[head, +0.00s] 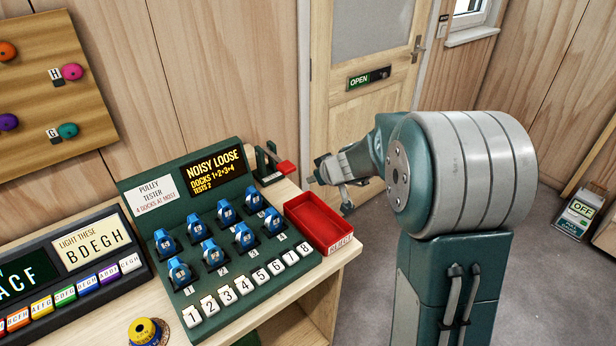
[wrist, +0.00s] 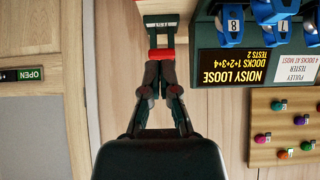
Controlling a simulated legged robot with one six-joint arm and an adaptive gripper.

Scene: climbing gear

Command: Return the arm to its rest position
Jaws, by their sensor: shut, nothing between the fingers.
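My gripper (head: 318,178) is at the end of my grey and teal arm, in the air to the right of the bench's back end in the head view. It also shows in the wrist view (wrist: 162,72), where its fingers come together with nothing held. A red-handled lever (head: 286,167) on a dark green stand is just left of my gripper in the head view. In the wrist view the red handle (wrist: 160,54) appears right beyond the fingertips. I cannot tell whether they touch.
The green pulley tester (head: 150,200) holds several blue pulleys and its screen reads "NOISY LOOSE". A red tray (head: 338,240) sits at the bench's right edge, below my gripper. A door (head: 366,100) with an OPEN sign stands behind. Floor (head: 355,290) right of the bench is clear.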

